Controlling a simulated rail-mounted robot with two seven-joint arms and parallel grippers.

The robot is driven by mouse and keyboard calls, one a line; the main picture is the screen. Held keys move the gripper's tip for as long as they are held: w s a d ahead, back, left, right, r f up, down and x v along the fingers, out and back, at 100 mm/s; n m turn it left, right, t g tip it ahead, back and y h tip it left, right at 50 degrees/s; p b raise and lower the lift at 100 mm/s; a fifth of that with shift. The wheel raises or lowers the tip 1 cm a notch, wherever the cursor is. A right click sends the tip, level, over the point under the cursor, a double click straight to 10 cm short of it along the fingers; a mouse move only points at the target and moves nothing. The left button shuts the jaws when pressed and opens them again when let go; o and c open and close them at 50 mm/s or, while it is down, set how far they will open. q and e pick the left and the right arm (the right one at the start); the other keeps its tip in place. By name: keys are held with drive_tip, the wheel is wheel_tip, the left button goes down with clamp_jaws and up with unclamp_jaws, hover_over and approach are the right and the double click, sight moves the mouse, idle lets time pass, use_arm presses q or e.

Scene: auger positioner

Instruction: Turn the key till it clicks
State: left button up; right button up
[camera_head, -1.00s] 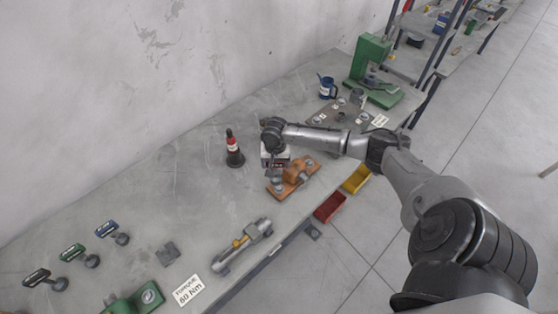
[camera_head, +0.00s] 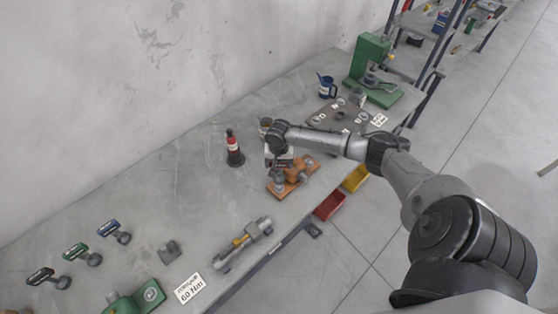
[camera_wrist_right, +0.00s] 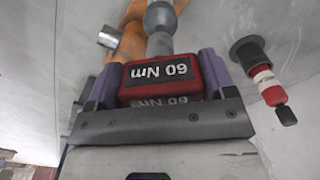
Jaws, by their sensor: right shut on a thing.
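The key in my right gripper has a red handle (camera_wrist_right: 165,72) marked "60 Nm", upside down in the wrist view. The right gripper (camera_wrist_right: 160,82) is shut on this handle, with a purple finger at each side. A grey shaft with a rounded head (camera_wrist_right: 160,18) runs from the handle towards the orange fixture (camera_wrist_right: 130,42). In the head view the right gripper (camera_head: 278,158) is at the back left of the orange fixture (camera_head: 297,181). Whether the key's head is seated on the fixture is hard to tell. The left gripper is out of view.
A black-based red bottle (camera_head: 234,150) stands close left of the gripper. Black (camera_head: 41,276), green (camera_head: 75,252) and blue (camera_head: 108,228) keys lie at left. A "60 Nm" card (camera_head: 190,288) lies at the front. Red (camera_head: 330,206) and yellow (camera_head: 357,179) bins hang off the edge.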

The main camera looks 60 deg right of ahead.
sight(279, 170)
drive_tip(key=shift+f+b, duration=0.4)
drive_tip(key=shift+f, duration=1.85)
drive_tip(key=shift+p, duration=0.4)
drive_tip(key=shift+p, duration=0.4)
idle(0.4)
